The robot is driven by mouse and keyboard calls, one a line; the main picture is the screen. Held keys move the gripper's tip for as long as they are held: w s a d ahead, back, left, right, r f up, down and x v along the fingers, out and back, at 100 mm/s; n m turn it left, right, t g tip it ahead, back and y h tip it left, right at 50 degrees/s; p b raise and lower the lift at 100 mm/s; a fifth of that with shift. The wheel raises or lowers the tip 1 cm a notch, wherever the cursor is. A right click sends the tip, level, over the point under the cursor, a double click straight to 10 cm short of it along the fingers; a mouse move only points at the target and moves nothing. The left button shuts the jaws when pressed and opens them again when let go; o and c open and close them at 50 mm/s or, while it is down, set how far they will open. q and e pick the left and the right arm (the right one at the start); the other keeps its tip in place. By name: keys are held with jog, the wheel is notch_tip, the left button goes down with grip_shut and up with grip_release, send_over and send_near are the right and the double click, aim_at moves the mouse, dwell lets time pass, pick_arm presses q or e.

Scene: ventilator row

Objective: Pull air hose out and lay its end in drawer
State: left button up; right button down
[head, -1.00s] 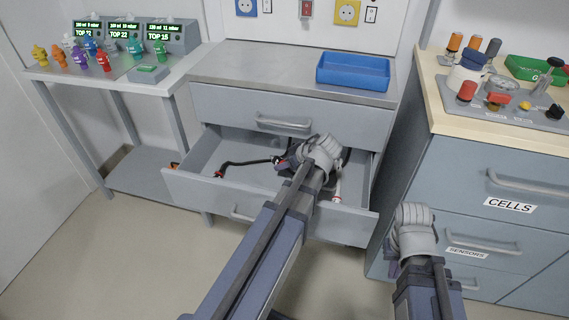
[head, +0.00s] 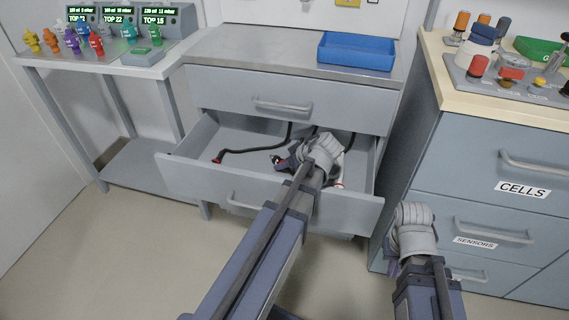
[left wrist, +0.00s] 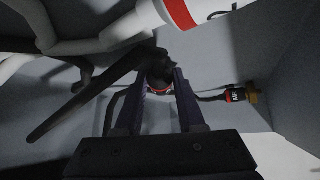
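The drawer (head: 270,186) stands open. A black hose (head: 250,150) with a red-banded end (head: 217,160) lies in its left part. In the left wrist view a labelled, red-banded connector with a brass tip (left wrist: 240,95) rests on the drawer floor; the label looks like "AIR". My left gripper (head: 300,160) reaches down into the drawer. In its wrist view the fingers (left wrist: 160,75) are apart, with a black, red-ringed piece between their tips; whether they grip it is unclear. My right gripper (head: 398,262) hangs before the right cabinet, its fingers mostly hidden.
A white tube with a red band (left wrist: 178,12) and other dark hoses lie close around my left gripper. A blue tray (head: 356,52) stands on the counter above. The cabinet labelled CELLS (head: 480,165) stands close right. A side table (head: 100,60) with colored connectors stands left.

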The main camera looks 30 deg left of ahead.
pick_arm(q)
jog(key=o, duration=0.5)
jog(key=shift+o, duration=0.2)
jog(key=shift+r, duration=0.15)
jog(key=p+v, duration=0.4)
jog(key=v, duration=0.2)
jog(key=shift+p, duration=0.35)
jog(key=shift+p+v, duration=0.5)
jog(key=shift+v, duration=0.35)
notch_tip(320, 180, up, 8)
jog(key=p, duration=0.8)
jog(key=shift+d, duration=0.1)
